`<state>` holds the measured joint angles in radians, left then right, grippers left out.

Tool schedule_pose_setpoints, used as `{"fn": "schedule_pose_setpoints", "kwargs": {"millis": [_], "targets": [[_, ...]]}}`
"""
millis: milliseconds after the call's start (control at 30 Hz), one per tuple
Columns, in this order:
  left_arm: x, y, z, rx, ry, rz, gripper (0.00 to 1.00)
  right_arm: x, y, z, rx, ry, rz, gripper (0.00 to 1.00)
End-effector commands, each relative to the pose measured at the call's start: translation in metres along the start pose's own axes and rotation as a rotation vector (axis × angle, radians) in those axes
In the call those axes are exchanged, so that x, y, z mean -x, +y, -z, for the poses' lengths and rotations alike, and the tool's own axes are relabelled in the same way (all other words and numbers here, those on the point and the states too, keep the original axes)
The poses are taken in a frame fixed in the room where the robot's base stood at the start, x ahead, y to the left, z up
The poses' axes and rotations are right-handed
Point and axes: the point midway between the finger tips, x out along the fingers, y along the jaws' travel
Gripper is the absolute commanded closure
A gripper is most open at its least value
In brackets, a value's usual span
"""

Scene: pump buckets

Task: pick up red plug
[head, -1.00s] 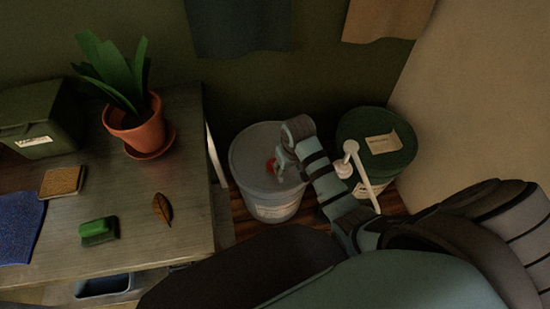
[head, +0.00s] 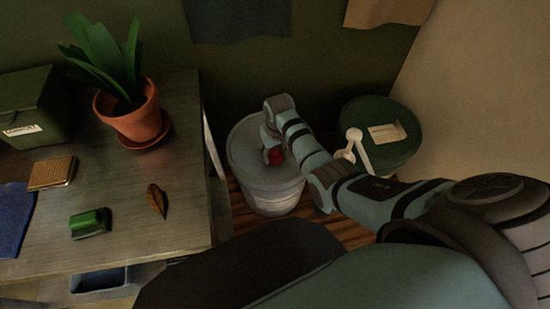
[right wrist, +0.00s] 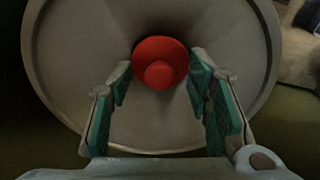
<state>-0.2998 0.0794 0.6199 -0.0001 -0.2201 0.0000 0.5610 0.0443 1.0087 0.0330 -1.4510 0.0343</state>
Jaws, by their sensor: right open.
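The red plug (right wrist: 160,62) sits on the middle of the grey bucket's lid in the right wrist view. It also shows in the head view (head: 274,157), partly hidden by my right gripper. The grey bucket (head: 265,190) stands on the floor; its lid (right wrist: 75,60) fills much of the right wrist view. My right gripper (right wrist: 160,75) is open, with one finger on each side of the plug and a gap to it on both sides. In the head view, the right gripper (head: 269,145) is over the lid. My left gripper is not in view.
A green bucket (head: 388,158) with a labelled lid stands to the right, with a white pump (head: 356,147) by it. A table (head: 110,200) at left holds a potted plant (head: 130,110), a green box (head: 30,105), a sponge (head: 90,222) and a leaf (head: 156,200).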

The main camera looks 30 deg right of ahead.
Motion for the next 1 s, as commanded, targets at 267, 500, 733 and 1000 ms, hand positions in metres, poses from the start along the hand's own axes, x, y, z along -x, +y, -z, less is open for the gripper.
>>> {"fn": "schedule_pose_setpoints", "kwargs": {"millis": [267, 500, 733, 1000], "targets": [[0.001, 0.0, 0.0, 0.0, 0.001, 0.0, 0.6, 0.001, 0.0, 0.001, 0.001, 0.001, 0.0, 0.69], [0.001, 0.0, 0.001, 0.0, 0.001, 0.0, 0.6, 0.001, 0.0, 0.001, 0.0, 0.001, 0.001, 0.94], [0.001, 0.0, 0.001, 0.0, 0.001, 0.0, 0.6, 0.002, 0.0, 0.001, 0.0, 0.002, 0.001, 0.94], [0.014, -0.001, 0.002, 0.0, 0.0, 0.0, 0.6, 0.029, 0.0, 0.005, 0.0, 0.004, 0.001, 0.94]]}}
